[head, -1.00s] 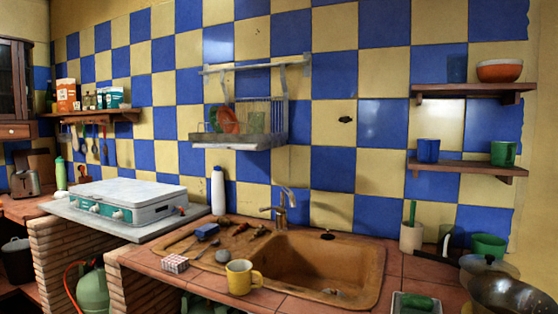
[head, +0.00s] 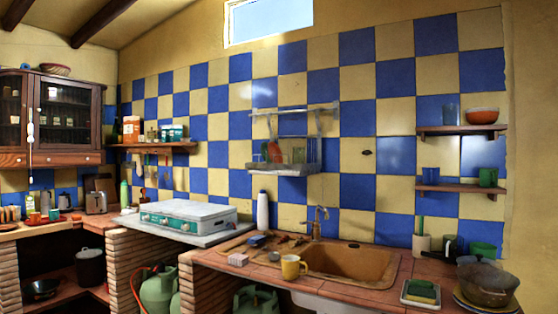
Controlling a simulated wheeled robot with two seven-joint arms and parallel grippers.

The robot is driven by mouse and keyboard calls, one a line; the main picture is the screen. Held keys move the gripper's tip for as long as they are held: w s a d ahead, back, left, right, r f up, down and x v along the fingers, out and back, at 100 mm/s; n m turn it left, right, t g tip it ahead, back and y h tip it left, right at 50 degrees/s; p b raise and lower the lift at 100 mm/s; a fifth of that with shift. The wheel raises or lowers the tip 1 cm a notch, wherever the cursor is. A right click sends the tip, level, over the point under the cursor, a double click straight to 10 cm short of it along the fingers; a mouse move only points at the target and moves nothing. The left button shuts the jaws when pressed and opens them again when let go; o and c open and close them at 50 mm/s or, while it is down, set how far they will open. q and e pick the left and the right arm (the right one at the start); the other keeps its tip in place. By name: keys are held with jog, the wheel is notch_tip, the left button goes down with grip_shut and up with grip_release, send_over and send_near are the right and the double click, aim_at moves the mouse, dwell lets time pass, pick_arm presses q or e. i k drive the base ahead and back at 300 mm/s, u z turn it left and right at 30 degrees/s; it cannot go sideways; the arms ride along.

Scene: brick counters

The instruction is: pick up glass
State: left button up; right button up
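A bluish see-through glass (head: 451,113) stands upright on the upper right wall shelf (head: 462,130), beside an orange bowl (head: 482,116). A blue cup (head: 430,176) and a green mug (head: 488,177) stand on the shelf below. A dish rack (head: 283,169) on the wall holds an orange plate and greenish items that are too small to tell apart. Neither of my grippers is in view.
The tiled counter (head: 335,291) holds a brown sink (head: 350,263), a tray with a sponge (head: 420,292) and a large pan (head: 487,284). A gas stove (head: 187,217) stands left. A dark cabinet (head: 63,113) hangs far left.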

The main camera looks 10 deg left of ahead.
aim_at(298, 152)
jog(key=u, duration=0.9)
jog(key=i, duration=0.8)
jog(key=u, duration=0.75)
jog(key=i, duration=1.1)
jog(key=z, duration=0.5)
